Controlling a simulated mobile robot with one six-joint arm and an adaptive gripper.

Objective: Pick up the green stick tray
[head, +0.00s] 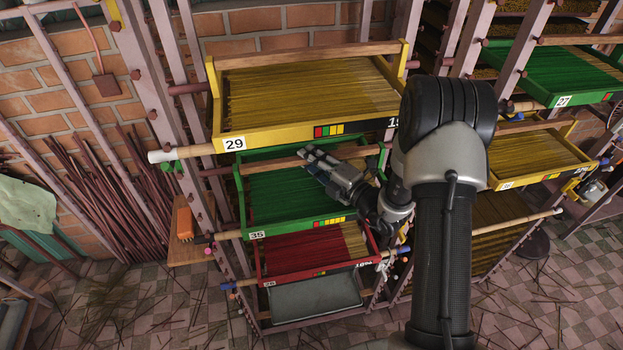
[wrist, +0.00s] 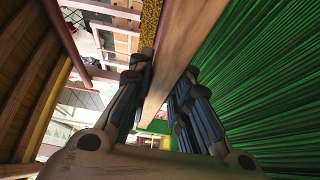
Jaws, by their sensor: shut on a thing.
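The green stick tray (head: 285,229), labelled 35, sits in the rack and holds green sticks. A wooden handle bar (head: 262,166) runs along its top. My gripper (head: 308,158) reaches in from the right and is shut on this bar. In the wrist view, the bar (wrist: 178,58) passes between the fingers of my gripper (wrist: 165,70), with green sticks (wrist: 260,85) to its right. My arm hides part of the tray's right side in the head view.
A yellow tray (head: 270,137) labelled 29 sits close above. A red tray (head: 315,272) sits just below. Another green tray (head: 590,95), labelled 27, is at upper right. Rack posts (head: 165,100) flank the trays, and the tiled floor (head: 165,310) is strewn with sticks.

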